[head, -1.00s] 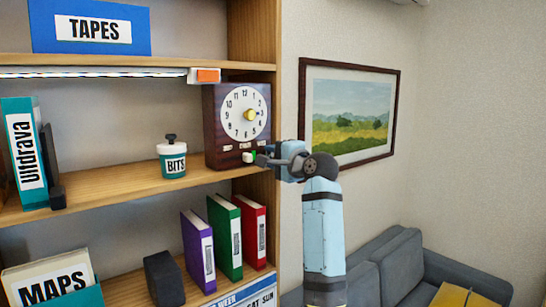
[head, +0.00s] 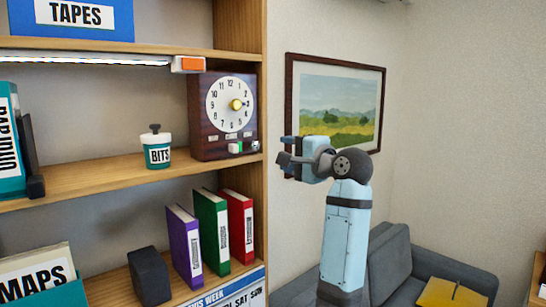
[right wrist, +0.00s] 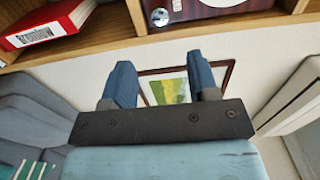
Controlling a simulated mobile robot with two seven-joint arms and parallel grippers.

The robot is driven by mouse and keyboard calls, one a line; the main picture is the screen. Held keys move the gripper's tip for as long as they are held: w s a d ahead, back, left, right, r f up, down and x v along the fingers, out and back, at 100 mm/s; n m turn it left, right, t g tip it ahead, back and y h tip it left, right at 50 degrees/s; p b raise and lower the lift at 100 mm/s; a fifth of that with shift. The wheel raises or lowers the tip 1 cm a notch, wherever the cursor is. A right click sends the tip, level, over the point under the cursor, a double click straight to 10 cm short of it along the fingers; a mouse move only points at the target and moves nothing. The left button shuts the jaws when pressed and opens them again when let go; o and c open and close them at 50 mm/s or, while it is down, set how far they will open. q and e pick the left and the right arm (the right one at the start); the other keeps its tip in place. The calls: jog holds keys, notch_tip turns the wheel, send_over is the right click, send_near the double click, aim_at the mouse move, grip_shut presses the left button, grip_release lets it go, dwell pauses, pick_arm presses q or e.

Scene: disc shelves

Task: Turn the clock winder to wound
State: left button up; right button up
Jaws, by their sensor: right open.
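The clock (head: 197,125) is a dark wooden box with a white dial, on the middle shelf at its right end. A yellow knob (head: 236,104) sits at the dial's centre. A small white and green piece (head: 235,147) is at the clock's lower front; I cannot tell which part is the winder. The clock's lower edge also shows at the top of the right wrist view (right wrist: 222,6), with a round silver knob (right wrist: 160,17) on it. My right gripper (head: 287,150) is open and empty, right of the clock and apart from it. My left gripper is out of view.
Purple, green and red binders (head: 240,222) stand on the shelf below. A framed picture (head: 334,103) hangs on the wall behind my gripper. A grey sofa (head: 390,265) is below right.

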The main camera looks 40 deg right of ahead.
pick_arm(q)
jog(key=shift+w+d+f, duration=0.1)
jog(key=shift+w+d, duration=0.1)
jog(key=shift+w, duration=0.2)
pick_arm(e)
jog(key=s, duration=0.2)
jog(key=shift+s+d, duration=0.1)
jog(key=shift+s, duration=0.3)
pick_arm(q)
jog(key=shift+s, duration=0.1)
